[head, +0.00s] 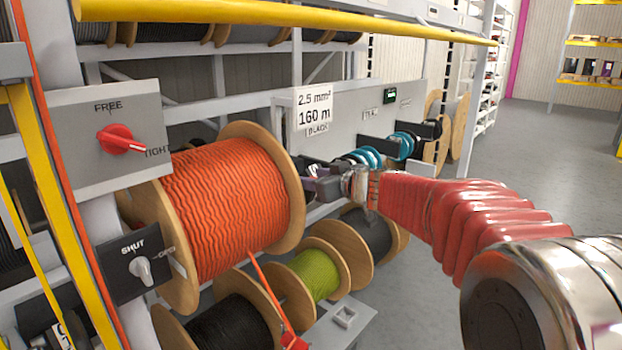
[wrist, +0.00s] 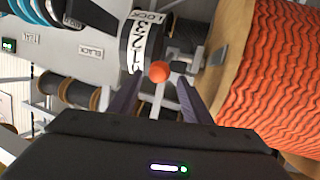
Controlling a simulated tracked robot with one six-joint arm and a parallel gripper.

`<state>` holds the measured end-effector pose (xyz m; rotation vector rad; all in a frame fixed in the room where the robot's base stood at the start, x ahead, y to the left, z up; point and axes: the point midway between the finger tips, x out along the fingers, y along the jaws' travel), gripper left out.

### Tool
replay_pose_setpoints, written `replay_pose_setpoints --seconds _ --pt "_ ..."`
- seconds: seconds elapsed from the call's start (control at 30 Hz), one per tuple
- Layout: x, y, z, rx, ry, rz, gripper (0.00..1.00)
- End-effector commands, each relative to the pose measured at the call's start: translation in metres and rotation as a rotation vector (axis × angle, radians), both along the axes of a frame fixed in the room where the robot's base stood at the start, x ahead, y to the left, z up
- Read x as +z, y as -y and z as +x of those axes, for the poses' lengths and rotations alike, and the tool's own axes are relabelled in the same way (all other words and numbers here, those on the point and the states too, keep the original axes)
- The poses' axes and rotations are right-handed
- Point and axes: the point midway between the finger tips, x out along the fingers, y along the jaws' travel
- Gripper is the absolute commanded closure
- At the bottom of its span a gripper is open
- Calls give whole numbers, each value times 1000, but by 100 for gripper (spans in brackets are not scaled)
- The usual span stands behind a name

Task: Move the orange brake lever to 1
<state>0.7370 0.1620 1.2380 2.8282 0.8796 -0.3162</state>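The orange brake lever's round knob (wrist: 159,72) shows in the wrist view, just beside the figure 1 end of a white scale plate (wrist: 137,45) marked LOCK, 3, 2, 1. Its exact setting is hard to judge. My gripper (wrist: 160,80) is open, its two dark fingers apart, one on each side of the knob in the picture. Gaps show between knob and fingers; I cannot tell how far the tips reach around it. In the head view my gripper (head: 318,184) is right of the big orange cable reel, and the lever is hidden there.
The orange cable reel (head: 225,205) stands close beside my gripper. A yellow-green reel (head: 317,274) and black reels lie below. A FREE/TIGHT red knob (head: 118,140) and a SHUT switch (head: 142,268) are at left. Teal coils (head: 402,146) hang behind. The floor at right is clear.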

Motion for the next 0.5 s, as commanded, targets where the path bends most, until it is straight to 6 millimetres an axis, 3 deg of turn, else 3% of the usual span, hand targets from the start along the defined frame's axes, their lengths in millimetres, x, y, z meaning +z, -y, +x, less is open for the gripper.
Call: replay_pose_setpoints --seconds 0.27,0.5 --pt "0 2 -1 -3 0 -1 56" --pt "5 12 -15 -4 1 -1 56"
